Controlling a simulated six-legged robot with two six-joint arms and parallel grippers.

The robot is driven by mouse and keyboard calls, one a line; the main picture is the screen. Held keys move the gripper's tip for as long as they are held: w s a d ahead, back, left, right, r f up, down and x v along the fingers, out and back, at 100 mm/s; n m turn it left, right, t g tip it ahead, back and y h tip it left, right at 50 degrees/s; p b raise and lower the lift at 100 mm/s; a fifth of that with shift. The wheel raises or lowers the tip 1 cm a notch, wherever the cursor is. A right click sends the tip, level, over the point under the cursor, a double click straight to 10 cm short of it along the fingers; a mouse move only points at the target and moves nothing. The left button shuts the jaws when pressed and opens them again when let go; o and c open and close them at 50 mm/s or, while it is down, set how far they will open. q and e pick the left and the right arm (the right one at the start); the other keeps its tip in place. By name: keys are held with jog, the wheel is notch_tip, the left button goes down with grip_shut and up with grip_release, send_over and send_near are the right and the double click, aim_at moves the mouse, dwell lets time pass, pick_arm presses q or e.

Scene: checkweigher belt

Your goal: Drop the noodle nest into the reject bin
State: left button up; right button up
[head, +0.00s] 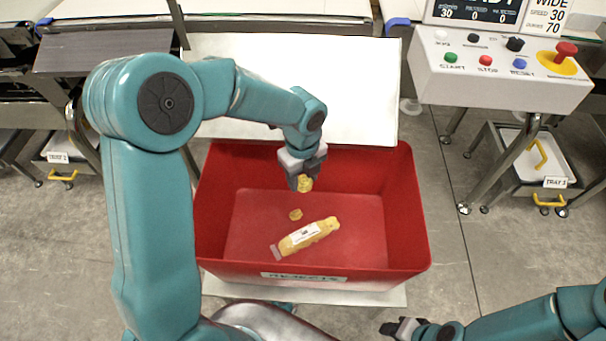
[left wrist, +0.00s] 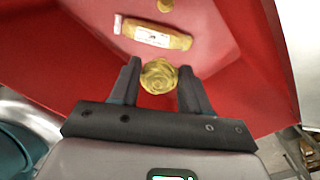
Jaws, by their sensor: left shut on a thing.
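The noodle nest (head: 305,184) is a small round yellow coil. My left gripper (head: 303,178) is shut on it, over the inside of the red reject bin (head: 410,215), towards its back wall. In the left wrist view the noodle nest (left wrist: 159,76) sits between the two dark fingers of the left gripper (left wrist: 158,82), with the red bin (left wrist: 225,50) beyond. A label reading REJECTS is on the bin's front. My right gripper (head: 402,328) is low at the bottom right, outside the bin; I cannot tell whether it is open or shut.
In the bin lie a yellow packet with a white label (head: 307,236) and another small yellow nest (head: 295,214). A white panel (head: 330,75) stands behind the bin. A control box with buttons (head: 500,85) is at the upper right. Bare floor lies to the bin's right.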

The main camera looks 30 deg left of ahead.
aim_at(302, 177)
pick_arm(q)
jog(key=shift+f, duration=0.4)
jog(key=shift+r, duration=0.1)
pick_arm(e)
jog(key=shift+f, duration=0.3)
pick_arm(q)
jog(key=o, duration=1.1)
notch_tip(302, 177, up, 16)
jog(key=p, duration=0.5)
jog(key=shift+r, duration=0.15)
pick_arm(e)
notch_tip(302, 177, up, 5)
